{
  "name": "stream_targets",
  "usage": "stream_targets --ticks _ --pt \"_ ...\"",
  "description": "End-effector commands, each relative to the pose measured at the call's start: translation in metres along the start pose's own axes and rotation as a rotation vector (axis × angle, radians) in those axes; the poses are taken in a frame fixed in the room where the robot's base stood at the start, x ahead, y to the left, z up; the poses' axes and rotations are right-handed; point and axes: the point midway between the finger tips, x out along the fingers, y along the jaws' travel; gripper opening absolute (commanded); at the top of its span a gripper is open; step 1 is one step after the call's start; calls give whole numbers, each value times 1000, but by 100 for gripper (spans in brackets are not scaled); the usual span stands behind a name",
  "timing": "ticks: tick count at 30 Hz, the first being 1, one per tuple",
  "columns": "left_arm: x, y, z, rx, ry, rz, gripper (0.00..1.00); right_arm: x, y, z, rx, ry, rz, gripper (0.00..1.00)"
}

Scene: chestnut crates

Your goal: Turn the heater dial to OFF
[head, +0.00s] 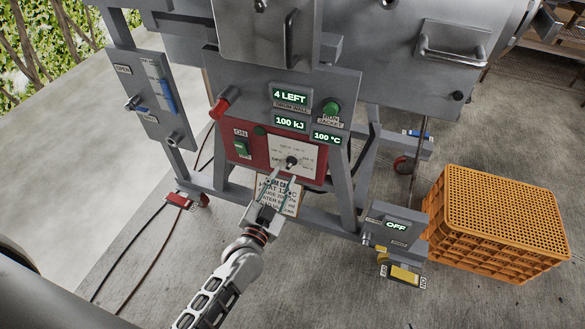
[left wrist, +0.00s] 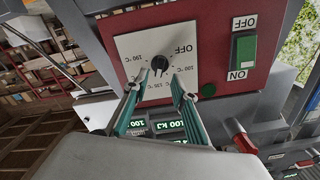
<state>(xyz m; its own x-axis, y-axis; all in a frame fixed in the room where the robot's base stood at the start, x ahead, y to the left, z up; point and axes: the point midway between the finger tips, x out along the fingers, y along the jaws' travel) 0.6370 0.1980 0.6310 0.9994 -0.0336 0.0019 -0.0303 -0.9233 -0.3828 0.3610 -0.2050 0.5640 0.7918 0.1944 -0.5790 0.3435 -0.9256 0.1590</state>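The heater dial (head: 291,162) is a small black knob on a white plate (head: 306,146) set in a red panel. My right gripper is out of view.
A green ON/OFF switch (head: 242,148) sits left of the dial. A red-knobbed lever (head: 219,108) juts out at the upper left. Displays above read 4 LEFT, 100 kJ and 100 °C.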

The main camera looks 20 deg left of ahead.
Motion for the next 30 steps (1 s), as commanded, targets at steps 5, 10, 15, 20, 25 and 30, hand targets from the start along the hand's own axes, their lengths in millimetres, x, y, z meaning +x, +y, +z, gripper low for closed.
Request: stream_targets --ticks 5,10,15,20,25,30 --pt "27 1 3 -1 -3 0 26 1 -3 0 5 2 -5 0" --pt "43 1 3 1 -3 1 26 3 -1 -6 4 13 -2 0" --pt "48 1 2 0 -3 1 26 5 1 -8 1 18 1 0" --pt "48 0 1 0 -2 1 26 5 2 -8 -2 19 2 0" --pt "48 0 1 0 -2 1 0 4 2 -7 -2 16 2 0" --pt "48 0 1 -1 -2 1 0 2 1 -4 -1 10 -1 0"
